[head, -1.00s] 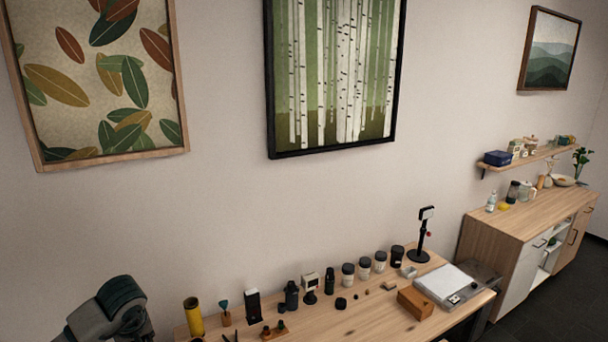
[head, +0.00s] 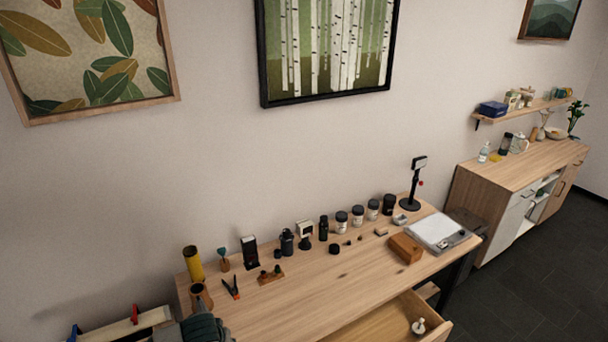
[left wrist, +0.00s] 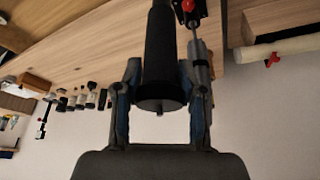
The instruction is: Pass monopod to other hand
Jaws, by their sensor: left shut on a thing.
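The monopod (left wrist: 160,60) shows in the left wrist view as a thick black cylinder with a small stud at its near end. My left gripper (left wrist: 160,82) is shut on it, with one finger on each side. The far end of the monopod runs out of the top of that view. A grey rod with a red knob (left wrist: 188,6) lies close beside it; I cannot tell whether it belongs to the monopod. In the head view only part of my left arm shows at the bottom left, and the monopod is not seen there. My right gripper is in neither view.
The wooden table (head: 330,285) carries a row of black bottles and jars along its back. A yellow tube (head: 194,263), a brown block (head: 405,248) and a lamp-like stand (head: 412,185) are on it. An open drawer (head: 385,325) juts from the front. The table's middle is mostly clear.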

